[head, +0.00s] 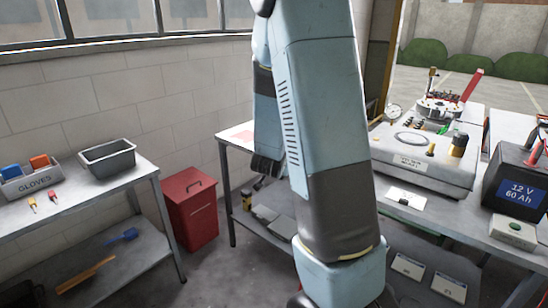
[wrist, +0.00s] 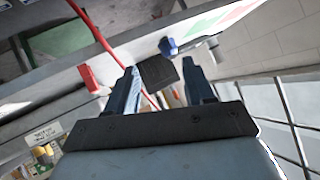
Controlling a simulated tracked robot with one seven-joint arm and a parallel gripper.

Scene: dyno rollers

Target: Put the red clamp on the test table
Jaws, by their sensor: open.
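My gripper's two fingers (wrist: 161,88) are open in the wrist view, with nothing visibly held. A dark block (wrist: 158,71) shows beyond and between them; I cannot tell its distance. A red piece (wrist: 90,78) is left of the fingers, and a thin red cable (wrist: 102,40) runs past them; I cannot tell whether the red piece is the clamp. In the head view my gripper (head: 266,165) is partly hidden behind my arm. A grey bench unit (head: 420,160) with a two-line label, perhaps the test table, stands at right. A red bar (head: 473,85) rises behind it.
A black 12 V 60 Ah battery (head: 518,180) stands right of the unit. A white card (head: 405,199) lies in front. Open floor lies between the benches.

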